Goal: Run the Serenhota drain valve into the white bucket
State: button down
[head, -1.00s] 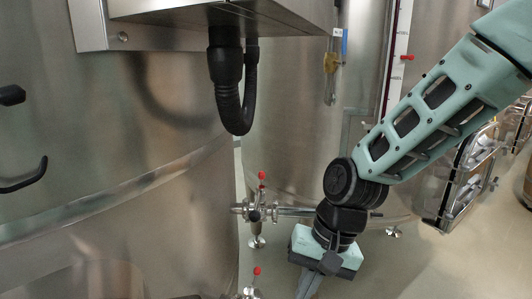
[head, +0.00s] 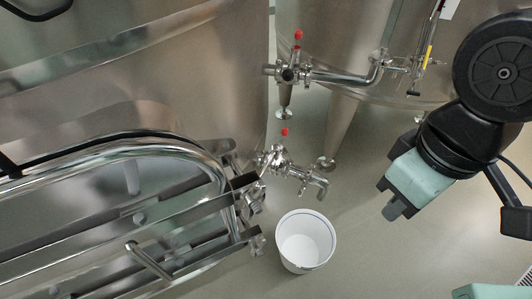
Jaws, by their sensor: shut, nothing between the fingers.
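The white bucket (head: 290,268) stands upright on the floor at bottom centre of the head view and looks empty. A steel drain valve (head: 279,160) with a red-tipped handle (head: 285,132) sits low on the left vat. Its downturned spout (head: 318,190) ends just above the bucket's far rim in the picture. A second valve (head: 289,73) with a red tip sits higher, on a pipe between the vats. I can read no name on either. My gripper (head: 394,212) is shut and empty, right of the bucket and touching nothing; its fingertips show small.
The left vat (head: 190,85) has an open hatch frame (head: 160,150) with metal bars jutting towards the bucket. A second vat (head: 350,40) stands behind on steel legs. The floor (head: 380,265) right of the bucket is clear.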

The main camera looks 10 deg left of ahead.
aim_at(265, 169)
jog(key=k+j+u, duration=0.15)
jog(key=k, duration=0.35)
jog(key=j+u, duration=0.1)
jog(key=u, duration=0.3)
jog(key=i+l+u, duration=0.2)
jog(key=l, duration=0.2)
jog(key=l+u, duration=0.2)
jog(key=l, duration=0.15)
jog(key=l+u, duration=0.2)
jog(key=l, duration=0.2)
jog(key=i, duration=0.05)
